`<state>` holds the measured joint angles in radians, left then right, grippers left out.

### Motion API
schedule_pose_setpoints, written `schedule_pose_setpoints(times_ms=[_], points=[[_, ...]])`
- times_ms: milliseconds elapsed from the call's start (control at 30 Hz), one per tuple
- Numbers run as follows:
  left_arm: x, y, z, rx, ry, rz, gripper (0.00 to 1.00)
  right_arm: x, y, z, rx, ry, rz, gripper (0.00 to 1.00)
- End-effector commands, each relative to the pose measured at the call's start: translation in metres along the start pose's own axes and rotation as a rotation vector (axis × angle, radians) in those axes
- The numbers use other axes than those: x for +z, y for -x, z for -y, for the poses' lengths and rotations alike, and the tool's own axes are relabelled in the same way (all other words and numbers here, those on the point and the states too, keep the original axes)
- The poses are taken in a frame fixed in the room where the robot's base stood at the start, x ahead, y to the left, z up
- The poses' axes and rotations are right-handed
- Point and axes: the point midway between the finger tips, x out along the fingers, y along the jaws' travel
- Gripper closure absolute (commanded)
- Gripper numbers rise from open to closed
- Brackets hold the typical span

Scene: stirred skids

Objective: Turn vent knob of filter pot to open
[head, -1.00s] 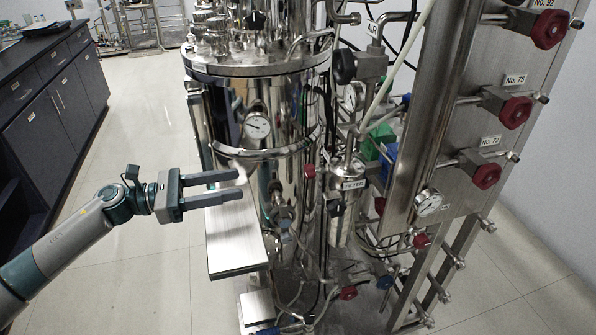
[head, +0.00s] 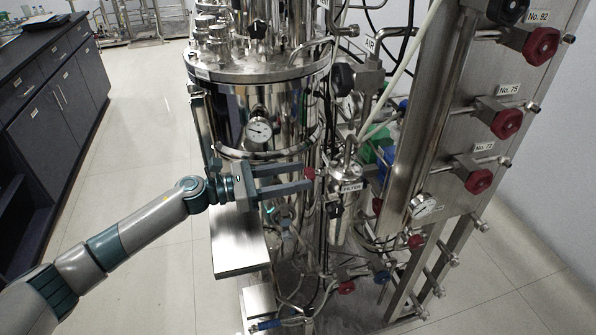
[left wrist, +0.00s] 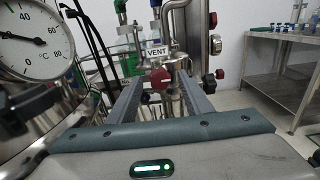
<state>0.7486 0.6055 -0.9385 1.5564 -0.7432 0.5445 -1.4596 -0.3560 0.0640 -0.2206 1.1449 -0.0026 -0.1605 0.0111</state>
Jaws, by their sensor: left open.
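The red vent knob (head: 310,173) sits on the filter pot (head: 344,222), a small steel vessel with a FILTER label. In the left wrist view the red vent knob (left wrist: 160,78) shows below a white VENT label (left wrist: 157,52). My left gripper (head: 307,175) is open, its two fingers pointing right, with the tips close to the knob. In the wrist view the knob appears between the fingers of the left gripper (left wrist: 158,84). I cannot tell whether the fingers touch it. My right gripper is not in view.
A large steel tank (head: 285,110) with a dial gauge (head: 258,131) stands behind my left gripper. A steel panel (head: 455,130) with several red valve knobs is at the right. Hoses and pipes crowd the pot. Open floor (head: 150,150) lies at the left.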

Motion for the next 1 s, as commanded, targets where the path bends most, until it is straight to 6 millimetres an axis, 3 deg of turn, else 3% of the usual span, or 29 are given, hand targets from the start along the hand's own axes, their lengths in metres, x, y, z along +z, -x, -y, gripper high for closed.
schedule_pose_setpoints(times_ms=[467,633,1000], points=[[0.0,-0.0097,-0.0005,0.001,-0.001,0.0,0.54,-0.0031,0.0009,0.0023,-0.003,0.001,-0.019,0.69],[0.0001,-0.0095,-0.0005,0.001,-0.001,0.0,0.95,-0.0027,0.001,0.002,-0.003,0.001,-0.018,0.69],[0.0001,-0.0093,-0.0007,0.002,0.031,0.0,0.96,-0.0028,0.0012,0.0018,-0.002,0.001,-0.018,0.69]])
